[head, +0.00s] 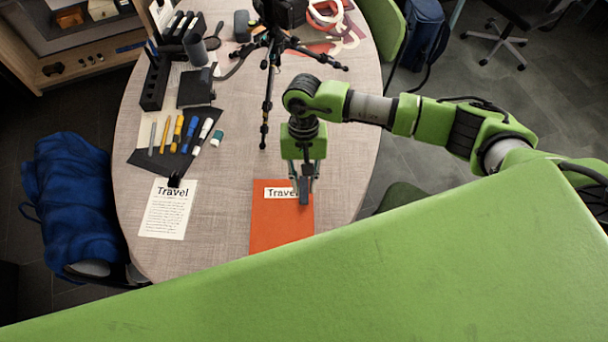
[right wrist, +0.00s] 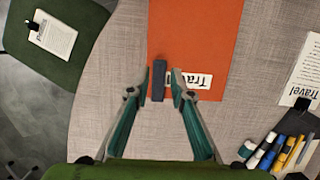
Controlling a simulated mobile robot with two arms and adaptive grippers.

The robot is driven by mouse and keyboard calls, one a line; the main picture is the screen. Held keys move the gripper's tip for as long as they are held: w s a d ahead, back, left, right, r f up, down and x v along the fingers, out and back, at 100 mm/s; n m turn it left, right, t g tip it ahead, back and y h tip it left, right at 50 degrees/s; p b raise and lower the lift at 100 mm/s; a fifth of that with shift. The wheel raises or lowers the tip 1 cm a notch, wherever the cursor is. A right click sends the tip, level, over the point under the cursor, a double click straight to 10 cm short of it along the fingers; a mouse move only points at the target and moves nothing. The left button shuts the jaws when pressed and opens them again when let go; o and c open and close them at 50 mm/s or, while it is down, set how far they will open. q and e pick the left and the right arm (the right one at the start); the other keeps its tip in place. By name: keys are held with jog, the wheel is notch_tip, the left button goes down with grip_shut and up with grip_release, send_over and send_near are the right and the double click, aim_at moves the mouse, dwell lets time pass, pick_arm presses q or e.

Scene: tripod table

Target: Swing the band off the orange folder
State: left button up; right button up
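The orange folder (head: 278,224) lies flat on the table with a white "Travel" label near its far edge. It also shows in the right wrist view (right wrist: 195,40). A short dark grey band (right wrist: 158,80) sits at the folder's edge beside the label. In the head view the band (head: 304,190) is partly hidden by my right gripper (head: 303,178). That gripper points down over the folder. In the right wrist view the gripper (right wrist: 163,84) is open, with a fingertip on each side of the band. Contact cannot be told. My left gripper is not in view.
A "Travel" sheet (head: 168,210) with a black clip lies left of the folder. Markers (head: 178,132) lie on a dark mat behind it. A black tripod (head: 270,60) stands farther back. The table between sheet and folder is clear.

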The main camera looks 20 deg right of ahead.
aim_at(304, 201)
jog(key=shift+x, duration=1)
jog(key=b+x, duration=0.3)
jog(key=b, duration=0.1)
jog(key=shift+s+a+f+b, duration=0.1)
jog(key=shift+s+f+b, duration=0.05)
jog(key=shift+f+b, duration=0.2)
jog(key=c, duration=0.4)
jog(key=shift+o, duration=0.2)
jog(key=shift+r, duration=0.15)
